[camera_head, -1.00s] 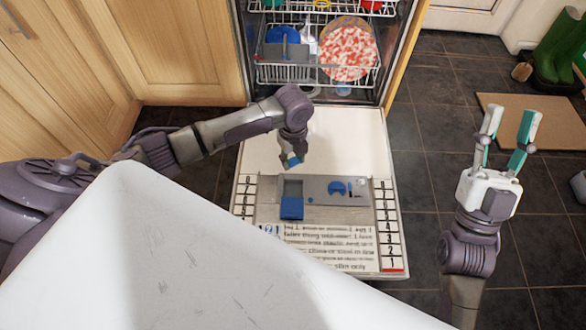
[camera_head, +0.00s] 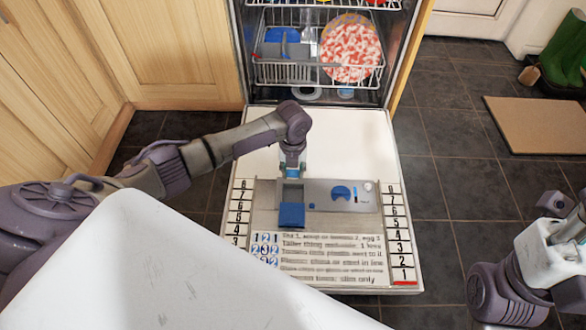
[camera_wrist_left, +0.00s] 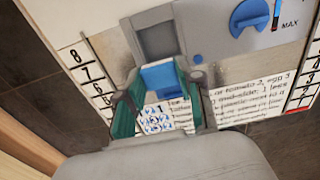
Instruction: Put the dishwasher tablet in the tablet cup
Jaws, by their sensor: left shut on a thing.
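My left gripper (camera_head: 292,175) points down at the far edge of the tablet cup (camera_head: 292,191) in the open dishwasher door. It is shut on a small blue and pale block, the dishwasher tablet (camera_head: 292,170), mostly hidden by the fingers. The cup is a grey recess, with its blue lid (camera_head: 292,215) folded open towards me. In the left wrist view the cup (camera_wrist_left: 157,38) lies just beyond the teal fingertips.
The lowered door (camera_head: 335,140) carries number strips and a text panel (camera_head: 330,255). Dishwasher racks (camera_head: 300,72) with a red-and-white plate stand behind. A blue dial (camera_head: 342,193) sits right of the cup. My white body covers the lower left.

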